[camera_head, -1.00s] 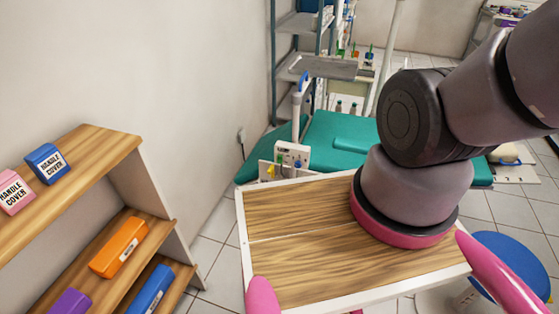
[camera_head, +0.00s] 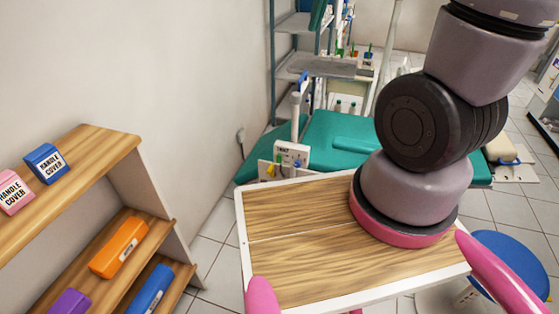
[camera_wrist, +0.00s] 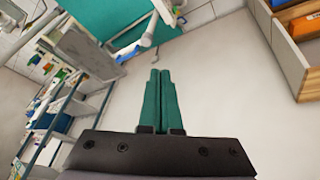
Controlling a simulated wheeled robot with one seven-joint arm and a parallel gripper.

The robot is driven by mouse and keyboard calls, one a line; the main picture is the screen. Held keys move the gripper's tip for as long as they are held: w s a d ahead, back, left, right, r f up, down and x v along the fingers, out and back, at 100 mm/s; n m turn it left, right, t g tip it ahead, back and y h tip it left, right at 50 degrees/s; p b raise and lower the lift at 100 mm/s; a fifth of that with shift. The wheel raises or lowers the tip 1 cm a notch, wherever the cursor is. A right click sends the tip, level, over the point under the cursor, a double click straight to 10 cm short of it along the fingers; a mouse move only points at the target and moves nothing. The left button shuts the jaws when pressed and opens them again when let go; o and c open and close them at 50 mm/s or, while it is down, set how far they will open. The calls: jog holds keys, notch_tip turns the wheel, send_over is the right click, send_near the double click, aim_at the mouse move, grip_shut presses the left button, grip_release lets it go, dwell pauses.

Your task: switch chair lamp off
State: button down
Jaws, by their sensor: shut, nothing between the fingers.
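The teal dental chair (camera_head: 345,140) stands beyond the wooden-topped surface in the head view. A white unit (camera_head: 292,154) with small coloured parts is at its left end, beside a white post (camera_head: 296,112). I cannot make out the chair lamp or its switch for certain. In the wrist view the chair (camera_wrist: 110,22) is at the top, with a white arm-like part (camera_wrist: 160,10) crossing its right side. My gripper (camera_wrist: 160,75) shows two teal fingers side by side, shut and empty, apart from the chair. A teal shape at the head view's top edge may be its fingertips.
A wooden shelf (camera_head: 85,150) with handle-cover boxes stands at the left. A metal rack (camera_head: 273,65) is against the wall behind the chair. A blue stool (camera_head: 500,262) is at the right. The wooden top (camera_head: 290,260) is bare apart from my arm base.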

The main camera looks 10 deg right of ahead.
aim_at(280, 162)
jog(key=w+a+f+n+h, duration=0.1)
jog(key=w+a+f+n, duration=0.2)
jog(key=f, duration=0.4)
jog(key=w+a+f+n+g, duration=0.1)
jog(key=w+f+n, duration=0.35)
jog(key=f, duration=0.35)
jog(key=w+a+f+n+h, duration=0.1)
jog(key=w+a+f+n, duration=0.2)
jog(key=f, duration=0.4)
jog(key=s+a+f+n, duration=0.1)
jog(key=f+n, duration=0.6)
jog(key=f, duration=0.5)
jog(key=s+a+f+n, duration=0.2)
jog(key=f+n, duration=0.6)
jog(key=f, duration=0.4)
jog(key=shift+f+g+h, duration=0.15)
jog(key=shift+g+h, duration=0.15)
jog(key=shift+d, duration=0.1)
jog(key=shift+w+d+r+x, duration=0.15)
jog(key=shift+w+d+x, duration=0.2)
jog(key=shift+x, duration=1.8)
jog(key=shift+w+d+r+x, duration=0.15)
jog(key=shift+w+x, duration=0.3)
jog(key=shift+x, duration=1.65)
jog(key=shift+w+d+r+x, duration=0.2)
jog(key=shift+w+x, duration=0.2)
jog(key=shift+x, duration=1.75)
